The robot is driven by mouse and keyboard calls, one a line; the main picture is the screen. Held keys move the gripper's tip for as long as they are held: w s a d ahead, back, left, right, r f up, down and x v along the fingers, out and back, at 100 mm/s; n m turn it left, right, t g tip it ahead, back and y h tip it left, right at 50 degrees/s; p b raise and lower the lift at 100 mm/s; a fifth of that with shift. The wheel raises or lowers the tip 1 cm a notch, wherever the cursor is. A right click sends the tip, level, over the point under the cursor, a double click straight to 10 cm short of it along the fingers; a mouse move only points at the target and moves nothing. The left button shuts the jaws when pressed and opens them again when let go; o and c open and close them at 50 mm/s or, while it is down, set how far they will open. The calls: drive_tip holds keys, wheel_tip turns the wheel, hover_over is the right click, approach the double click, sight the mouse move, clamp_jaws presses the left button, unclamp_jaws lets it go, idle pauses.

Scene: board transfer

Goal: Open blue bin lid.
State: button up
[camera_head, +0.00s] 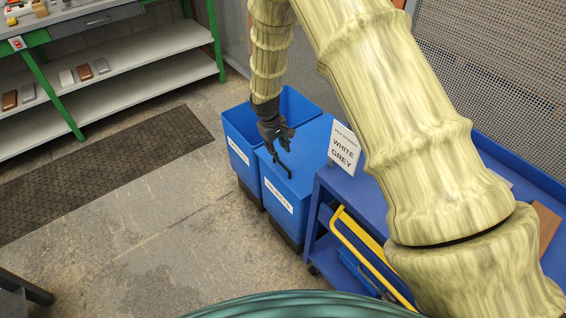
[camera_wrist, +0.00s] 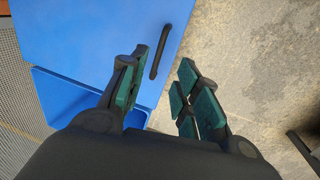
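A blue bin with a shut blue lid (camera_head: 310,150) stands beside the blue cart. A black bar handle (camera_head: 279,163) lies on the lid; it also shows in the wrist view (camera_wrist: 158,55). My gripper (camera_head: 284,137) is over the lid, pointing down near the handle. In the wrist view my gripper (camera_wrist: 164,66) has its two green-padded fingers spread with nothing held. The handle shows in the gap between the fingertips, seemingly beyond them; I cannot tell how close it is.
A second blue bin (camera_head: 238,152), open-topped, stands against the lidded one on the left. The blue cart (camera_head: 316,222) with a white sign (camera_head: 343,148) and yellow handle (camera_head: 362,250) is on the right. A shelf (camera_head: 130,80) and dark mat (camera_head: 110,168) lie left. Floor in front is clear.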

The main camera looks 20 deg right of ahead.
sight(283, 166)
drive_tip(key=shift+w+d+f+p, duration=0.1)
drive_tip(key=shift+d+f+p, duration=0.15)
drive_tip(key=shift+f, duration=1.25)
drive_tip(key=shift+w+d+f+p, duration=0.15)
drive_tip(key=shift+d+f, duration=0.15)
drive_tip(key=shift+f, duration=1.25)
drive_tip(key=shift+w+d+f+p, duration=0.1)
drive_tip(key=shift+d+f+p, duration=0.15)
drive_tip(key=shift+f, duration=1.25)
clamp_jaws()
